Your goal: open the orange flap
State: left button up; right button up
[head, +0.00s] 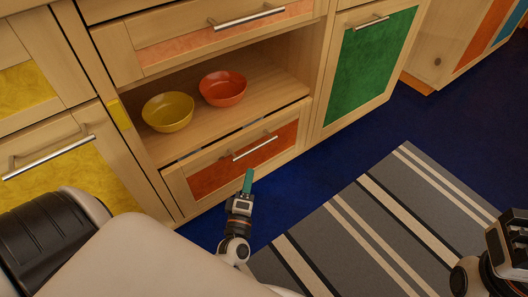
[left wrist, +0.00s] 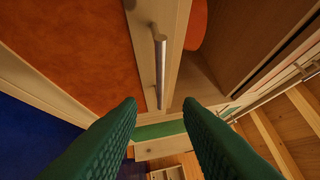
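The orange flap (head: 225,168) is the low front panel of the wooden cabinet, below an open shelf, with a silver bar handle (head: 255,148) near its top edge. A narrow gap shows along that top edge. My left gripper (head: 248,181) is just in front of the flap, below the handle. In the left wrist view its two green fingers (left wrist: 160,108) are apart with nothing between the tips. The flap's orange panel (left wrist: 75,45) and the handle (left wrist: 160,70) lie ahead, the handle lined up with the finger gap. Part of my right arm shows at the right edge; its fingers are not visible.
A yellow bowl (head: 168,112) and an orange bowl (head: 223,88) stand on the shelf above the flap. An orange drawer (head: 205,40) is above, a yellow door (head: 70,180) left, a green door (head: 370,65) right. A striped rug (head: 375,225) lies on the blue floor.

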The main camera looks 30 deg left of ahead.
aim_at(255, 149)
pick_arm(q)
jog(key=b+x, duration=0.2)
jog(key=x, duration=0.9)
jog(key=shift+b, duration=0.3)
jog(key=shift+c, duration=0.2)
grip_shut()
